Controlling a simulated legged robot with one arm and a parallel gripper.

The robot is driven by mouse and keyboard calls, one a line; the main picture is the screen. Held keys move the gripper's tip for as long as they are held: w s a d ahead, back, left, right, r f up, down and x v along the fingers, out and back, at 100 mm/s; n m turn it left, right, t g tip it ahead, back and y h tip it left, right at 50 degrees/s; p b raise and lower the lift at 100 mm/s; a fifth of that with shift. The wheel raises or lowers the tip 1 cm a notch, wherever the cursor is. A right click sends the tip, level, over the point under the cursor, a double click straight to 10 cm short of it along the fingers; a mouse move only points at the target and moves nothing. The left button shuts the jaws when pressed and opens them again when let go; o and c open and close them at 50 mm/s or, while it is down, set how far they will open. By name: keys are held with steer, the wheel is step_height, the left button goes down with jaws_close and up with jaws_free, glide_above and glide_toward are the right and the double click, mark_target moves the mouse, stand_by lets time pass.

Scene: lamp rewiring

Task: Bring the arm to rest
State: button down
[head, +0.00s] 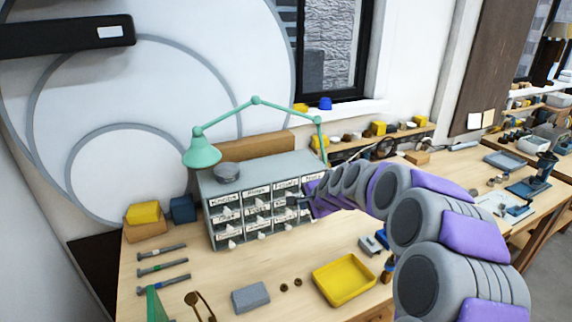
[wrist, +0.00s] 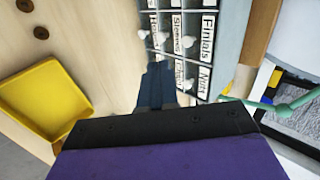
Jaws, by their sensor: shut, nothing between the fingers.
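My arm reaches from the lower right of the head view over the workbench (head: 215,268). My gripper (head: 302,203) is in front of the right end of the grey drawer cabinet (head: 226,184). In the wrist view my gripper (wrist: 157,80) shows as dark fingers close together, with nothing between them. The labelled drawer fronts of the cabinet (wrist: 190,45) lie just beyond it there. I cannot tell whether the fingertips touch the cabinet.
A green lamp (head: 203,152) arches over the cabinet. A yellow tray (head: 344,279) lies on the bench below my arm, also in the wrist view (wrist: 40,100). Tools (head: 161,259) and a grey box (head: 250,297) lie left of the tray. Bare bench shows between cabinet and tray.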

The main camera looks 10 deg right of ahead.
steer(key=s+a+r+n+g, duration=0.1)
steer(key=s+a+n, duration=0.1)
steer(key=s, duration=0.4)
steer(key=s+a+r+n+g, duration=0.1)
steer(key=s+a+n, duration=0.2)
steer(key=s, duration=0.3)
steer(key=s+d+f+n+g+h, duration=0.1)
steer(key=s+n+g, duration=0.1)
steer(key=s, duration=1.1)
steer(key=s+d+f+n+g+h, duration=0.1)
steer(key=s+d+n+g, duration=0.1)
steer(key=s, duration=1.1)
steer(key=s+d+f+n+g+h, duration=0.1)
steer(key=s+n+g, duration=0.3)
steer(key=s, duration=0.9)
steer(key=shift+d+f+n, duration=0.15)
steer(key=shift+d+n, duration=0.15)
steer(key=shift+d, duration=0.45)
